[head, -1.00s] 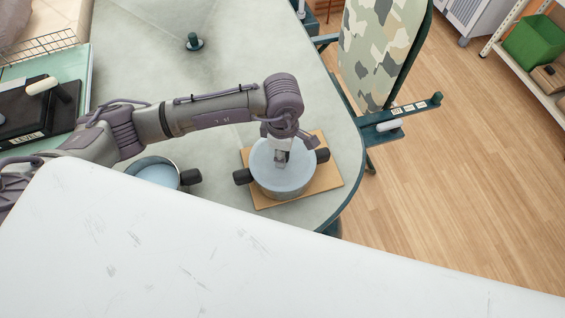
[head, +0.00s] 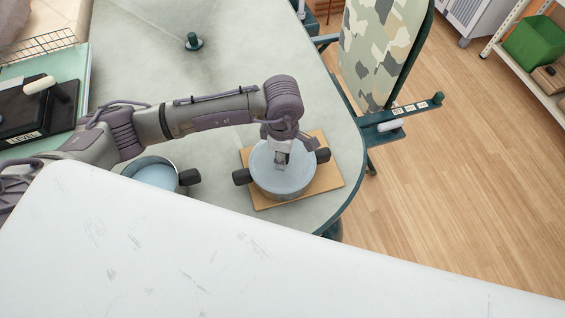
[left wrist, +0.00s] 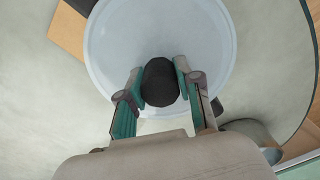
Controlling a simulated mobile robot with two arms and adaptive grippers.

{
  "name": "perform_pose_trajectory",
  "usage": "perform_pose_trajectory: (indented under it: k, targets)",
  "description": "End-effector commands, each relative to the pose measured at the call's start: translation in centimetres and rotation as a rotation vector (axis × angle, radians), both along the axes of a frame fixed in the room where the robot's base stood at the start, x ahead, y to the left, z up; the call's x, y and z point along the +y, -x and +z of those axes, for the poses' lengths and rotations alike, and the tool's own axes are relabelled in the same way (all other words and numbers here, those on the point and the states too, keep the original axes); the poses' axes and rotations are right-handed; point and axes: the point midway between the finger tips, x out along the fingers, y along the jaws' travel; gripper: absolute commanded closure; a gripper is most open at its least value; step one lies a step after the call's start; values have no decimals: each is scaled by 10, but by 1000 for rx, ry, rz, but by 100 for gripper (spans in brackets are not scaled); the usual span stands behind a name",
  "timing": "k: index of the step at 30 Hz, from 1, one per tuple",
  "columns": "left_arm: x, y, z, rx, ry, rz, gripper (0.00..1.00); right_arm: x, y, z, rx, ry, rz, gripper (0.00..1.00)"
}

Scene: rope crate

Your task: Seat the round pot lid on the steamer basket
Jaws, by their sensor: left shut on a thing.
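The round pale-blue lid (head: 265,167) lies level over a round vessel (head: 284,196) with black side handles, which I take to be the steamer basket. The lid covers its opening, but I cannot tell whether the rim is touching all round. My left gripper (head: 282,162) points down at the middle of the lid. In the left wrist view, the left gripper (left wrist: 160,88) has its fingers on either side of the lid's black knob (left wrist: 160,80) and is shut on it. The lid (left wrist: 160,30) hides the vessel there. My right gripper is not in view.
The vessel stands on a square wooden board (head: 327,180) near the rounded table edge. A second pot (head: 182,188) with a black handle stands to the left, partly hidden by a white surface (head: 200,255). A dark green peg (head: 194,42) stands farther back. Bare tabletop lies between.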

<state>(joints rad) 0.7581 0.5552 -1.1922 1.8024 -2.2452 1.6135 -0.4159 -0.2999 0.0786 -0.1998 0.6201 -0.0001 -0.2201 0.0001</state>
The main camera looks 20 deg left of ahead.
Motion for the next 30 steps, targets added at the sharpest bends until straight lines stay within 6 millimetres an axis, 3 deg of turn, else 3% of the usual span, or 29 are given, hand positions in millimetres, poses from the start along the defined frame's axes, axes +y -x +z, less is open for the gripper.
perform_pose_trajectory:
  k: [4, 5, 9, 23, 30]
  targets:
    - [0, 0, 0, 0, 0, 0, 100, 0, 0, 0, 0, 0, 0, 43]
    - [0, 0, 0, 0, 0, 0, 61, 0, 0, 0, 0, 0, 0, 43]
    - [0, 0, 0, 0, 0, 0, 37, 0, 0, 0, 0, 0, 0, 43]
    - [0, 0, 0, 0, 0, 0, 36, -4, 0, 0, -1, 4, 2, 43]
    - [0, -1, 29, -5, 2, -1, 36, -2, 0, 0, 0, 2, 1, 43]
